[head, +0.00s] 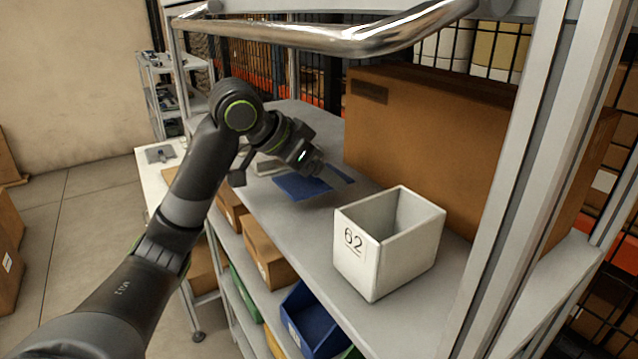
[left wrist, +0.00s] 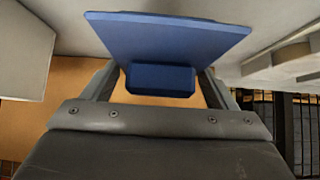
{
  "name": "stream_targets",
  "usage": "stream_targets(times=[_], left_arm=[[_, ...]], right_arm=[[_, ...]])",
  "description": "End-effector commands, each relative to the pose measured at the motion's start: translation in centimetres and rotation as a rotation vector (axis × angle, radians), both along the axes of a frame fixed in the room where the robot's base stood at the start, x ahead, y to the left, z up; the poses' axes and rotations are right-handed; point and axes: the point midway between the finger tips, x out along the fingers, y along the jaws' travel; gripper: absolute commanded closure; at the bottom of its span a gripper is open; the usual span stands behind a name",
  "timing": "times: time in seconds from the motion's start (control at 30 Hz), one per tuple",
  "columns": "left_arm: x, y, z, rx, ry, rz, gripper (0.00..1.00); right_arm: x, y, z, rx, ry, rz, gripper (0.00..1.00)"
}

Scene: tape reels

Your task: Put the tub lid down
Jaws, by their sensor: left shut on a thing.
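The tub lid (head: 297,187) is a flat blue plate, partly hidden behind my left gripper in the head view. My left gripper (head: 330,176) is over the grey shelf and shut on the lid. In the left wrist view, the blue lid (left wrist: 165,35) spreads out beyond the fingers, and its block-shaped handle (left wrist: 160,79) is between them. The lid is low, near the shelf surface; I cannot tell if it touches. A white open tub (head: 362,264) marked 62 stands on the shelf, to the right of the lid and apart from it. My right gripper is not in view.
A large cardboard box (head: 430,140) stands behind the tub. A metal rail (head: 330,38) crosses above, and a grey upright (head: 530,170) rises at the right. The shelf front (head: 350,325) is clear. Blue bins (head: 312,318) and cardboard boxes (head: 266,250) sit below.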

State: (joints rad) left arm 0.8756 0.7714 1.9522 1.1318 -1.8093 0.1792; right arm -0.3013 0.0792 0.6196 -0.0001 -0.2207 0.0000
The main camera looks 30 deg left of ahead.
Motion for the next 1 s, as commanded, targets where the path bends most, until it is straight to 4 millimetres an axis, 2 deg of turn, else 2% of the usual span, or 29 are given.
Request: stream_targets(times=[0.3, 0.67, 0.7, 0.8, 0.83, 1.0], left_arm=[[-0.1, 0.0, -3.6, -0.001, 0.003, 0.001, 0.42], [-0.1, 0.0, -4.1, 0.000, 0.001, 0.001, 0.42], [-0.1, 0.0, -4.1, 0.001, 0.001, 0.000, 0.17], [0.0, 0.0, -4.1, 0.001, 0.001, 0.000, 0.04], [0.0, 0.0, -4.1, 0.001, 0.001, 0.000, 0.00], [0.0, 0.0, -4.1, 0.001, 0.001, 0.000, 0.00]], right_arm=[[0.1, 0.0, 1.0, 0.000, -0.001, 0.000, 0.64], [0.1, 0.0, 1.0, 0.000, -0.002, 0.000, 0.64], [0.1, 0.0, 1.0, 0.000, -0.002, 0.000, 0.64], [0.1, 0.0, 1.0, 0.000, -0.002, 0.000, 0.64], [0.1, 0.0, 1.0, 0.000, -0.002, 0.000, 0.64], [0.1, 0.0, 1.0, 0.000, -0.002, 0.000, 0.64]])
